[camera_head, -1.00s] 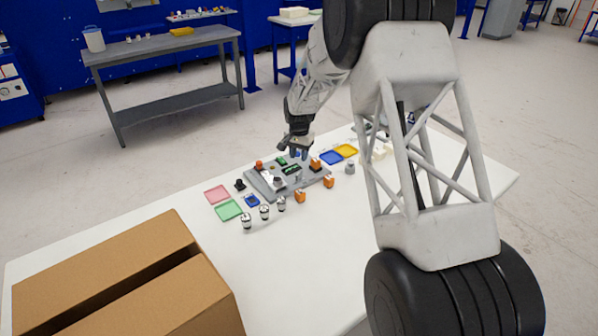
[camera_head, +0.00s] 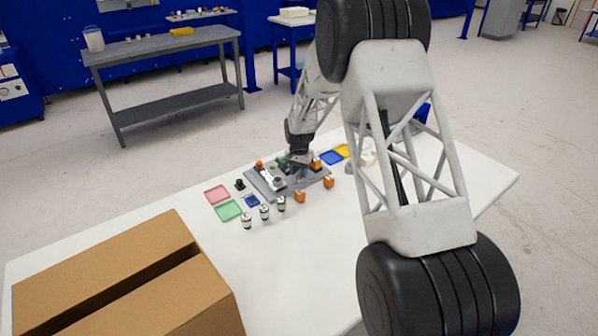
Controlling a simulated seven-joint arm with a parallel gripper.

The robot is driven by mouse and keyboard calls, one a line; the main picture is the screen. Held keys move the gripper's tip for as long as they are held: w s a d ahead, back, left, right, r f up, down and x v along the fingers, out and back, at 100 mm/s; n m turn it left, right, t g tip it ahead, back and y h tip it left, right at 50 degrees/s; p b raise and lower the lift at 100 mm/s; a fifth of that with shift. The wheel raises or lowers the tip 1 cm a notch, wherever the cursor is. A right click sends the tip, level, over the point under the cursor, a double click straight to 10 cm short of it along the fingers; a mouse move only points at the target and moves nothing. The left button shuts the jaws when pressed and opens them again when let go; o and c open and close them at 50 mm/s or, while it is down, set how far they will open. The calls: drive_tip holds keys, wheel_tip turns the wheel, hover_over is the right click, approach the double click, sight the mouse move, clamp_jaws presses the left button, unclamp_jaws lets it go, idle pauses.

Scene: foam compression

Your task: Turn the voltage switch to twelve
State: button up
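A grey board (camera_head: 262,188) with several small parts on it lies on the white table. My gripper (camera_head: 296,166) is low over the back middle of the board, pointing down. The gripper and wrist cover part of the board. The fingertips are too small and dark to tell whether they are open or whether they touch anything. A dark round knob-like part (camera_head: 278,183) shows on the board's front; I cannot tell whether it is the voltage switch. No switch marking can be read.
A pink tray (camera_head: 217,194), a green tray (camera_head: 228,211) and several small cylinders (camera_head: 264,212) lie left and in front of the board. Orange blocks (camera_head: 300,196) stand in front. Blue (camera_head: 329,157) and yellow trays (camera_head: 342,151) are behind. A cardboard box (camera_head: 120,270) fills the near left.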

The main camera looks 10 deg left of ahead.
clamp_jaws()
drive_tip(key=shift+n, duration=0.5)
drive_tip(key=n, duration=1.1)
idle(0.4)
idle(0.4)
unclamp_jaws()
